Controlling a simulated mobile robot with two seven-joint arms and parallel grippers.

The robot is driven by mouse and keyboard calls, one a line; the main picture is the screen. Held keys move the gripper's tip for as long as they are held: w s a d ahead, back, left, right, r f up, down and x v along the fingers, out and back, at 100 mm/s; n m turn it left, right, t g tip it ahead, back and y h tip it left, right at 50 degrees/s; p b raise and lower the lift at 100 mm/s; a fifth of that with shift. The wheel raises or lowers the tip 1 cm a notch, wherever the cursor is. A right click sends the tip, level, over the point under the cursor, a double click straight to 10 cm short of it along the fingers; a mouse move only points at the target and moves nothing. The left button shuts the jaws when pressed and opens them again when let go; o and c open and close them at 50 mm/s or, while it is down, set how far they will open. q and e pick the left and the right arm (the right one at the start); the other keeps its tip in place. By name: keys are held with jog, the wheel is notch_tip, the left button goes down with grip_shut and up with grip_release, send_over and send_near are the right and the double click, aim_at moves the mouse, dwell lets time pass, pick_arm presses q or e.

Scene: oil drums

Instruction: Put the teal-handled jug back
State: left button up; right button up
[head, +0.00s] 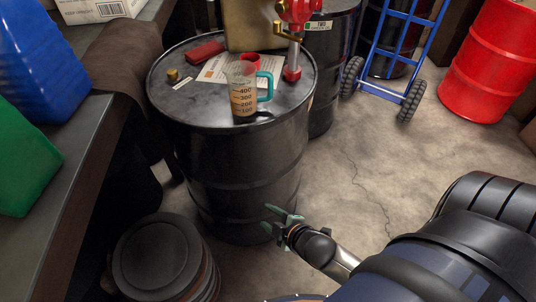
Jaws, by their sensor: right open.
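The teal-handled jug (243,91) stands upright on top of the black oil drum (191,108), near the lid's front right. It is clear with printed level marks and holds amber liquid. Its teal handle points right. My right gripper (276,221) is low, in front of the drum's lower right side, well below the jug. Its green-tipped fingers are apart, with nothing between them. My left gripper does not show.
A red and metal pump (292,50), a red block (205,51), a label sheet (222,69) and a tan container (248,25) are on the drum. A bench (62,150) stands left, a low lidded drum (157,255) at front left. A blue hand truck (399,45) and red drum (489,65) stand behind.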

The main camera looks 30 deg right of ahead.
jog(key=s+a+f+m+g+y, duration=0.1)
jog(key=s+a+f+m, duration=0.2)
jog(key=s+a+m, duration=0.2)
jog(key=shift+s+a+f+m+g+y, duration=0.3)
jog(key=shift+s+m, duration=0.75)
jog(key=shift+m, duration=0.95)
